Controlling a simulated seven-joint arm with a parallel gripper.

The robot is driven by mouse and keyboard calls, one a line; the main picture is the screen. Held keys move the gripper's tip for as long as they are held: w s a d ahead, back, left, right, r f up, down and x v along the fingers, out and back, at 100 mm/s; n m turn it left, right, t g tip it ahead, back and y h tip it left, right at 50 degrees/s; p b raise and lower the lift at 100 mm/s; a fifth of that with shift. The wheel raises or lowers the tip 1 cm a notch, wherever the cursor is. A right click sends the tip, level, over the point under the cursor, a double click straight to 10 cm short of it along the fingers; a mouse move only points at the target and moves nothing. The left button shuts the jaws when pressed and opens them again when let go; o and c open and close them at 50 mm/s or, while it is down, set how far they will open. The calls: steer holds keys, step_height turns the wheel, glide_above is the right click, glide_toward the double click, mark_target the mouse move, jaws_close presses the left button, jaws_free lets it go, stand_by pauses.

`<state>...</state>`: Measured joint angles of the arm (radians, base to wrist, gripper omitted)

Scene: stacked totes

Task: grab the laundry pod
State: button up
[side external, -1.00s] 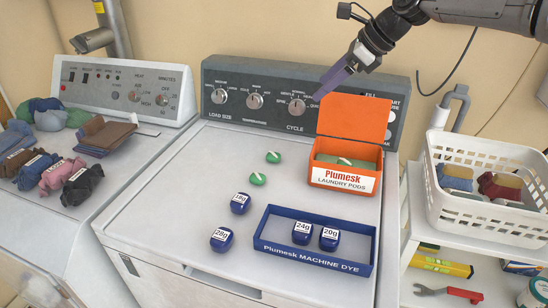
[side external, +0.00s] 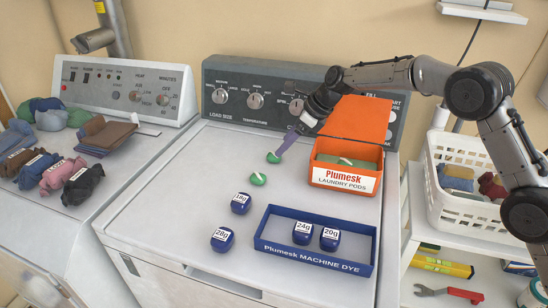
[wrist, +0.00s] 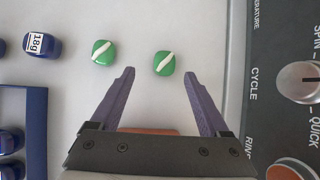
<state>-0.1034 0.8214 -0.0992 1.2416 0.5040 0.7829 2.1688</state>
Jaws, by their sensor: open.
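Two green laundry pods with white stripes lie loose on the washer top. The rear pod (side external: 273,158) is just beyond and below my gripper tips in the side view; the front pod (side external: 258,179) lies a little nearer the camera. In the wrist view, one pod (wrist: 164,63) is ahead of the open jaws, between the lines of the fingers, and the other pod (wrist: 102,52) is to its left, outside the left finger. My gripper (side external: 278,155) is open and empty, its purple fingers tilted down. An orange Plumesk laundry pods box (side external: 343,179) with open lid holds more pods.
A blue dye tray (side external: 315,255) holds two dye bottles, and two more dye bottles (side external: 222,239) stand left of it. The control panel (side external: 228,98) rises behind the pods. A white basket (side external: 460,207) stands right. The washer's left top is clear.

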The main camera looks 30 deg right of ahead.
mark_target(274, 157)
steer(key=shift+w+d+x, duration=0.1)
steer(key=shift+d+x, duration=0.05)
steer(key=shift+x, duration=1.2)
steer(key=shift+w+d+x, duration=0.1)
steer(key=shift+d+x, duration=0.1)
steer(key=shift+x, duration=1.15)
jaws_close()
